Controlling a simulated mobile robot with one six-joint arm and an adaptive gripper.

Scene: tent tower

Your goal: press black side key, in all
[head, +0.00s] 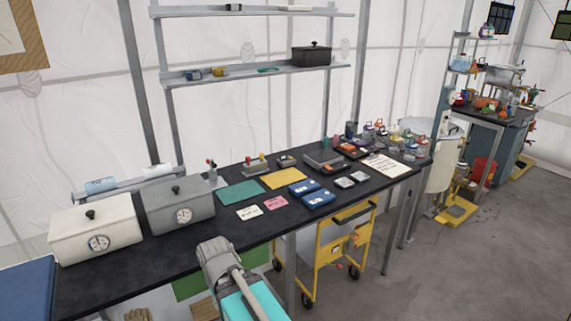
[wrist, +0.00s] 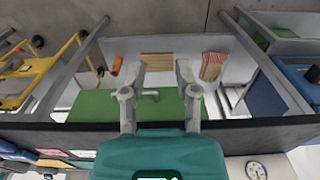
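My gripper (wrist: 161,72) shows in the wrist view with its two grey fingers apart and nothing between them. It is near the front edge of the black bench (head: 120,277), facing the space under it. The black side key cannot be made out in either view. On the bench are a white box with a dial (head: 97,232), a grey box with a dial (head: 180,208), a flat grey device (head: 325,160) and small devices with knobs or levers (head: 257,166). I cannot tell which of them carries the key.
Coloured cards and blue cases (head: 319,199) lie mid-bench. A yellow cart (head: 335,258) stands under the bench and shows at the left of the wrist view (wrist: 40,75). A green panel (wrist: 95,106) is below the bench.

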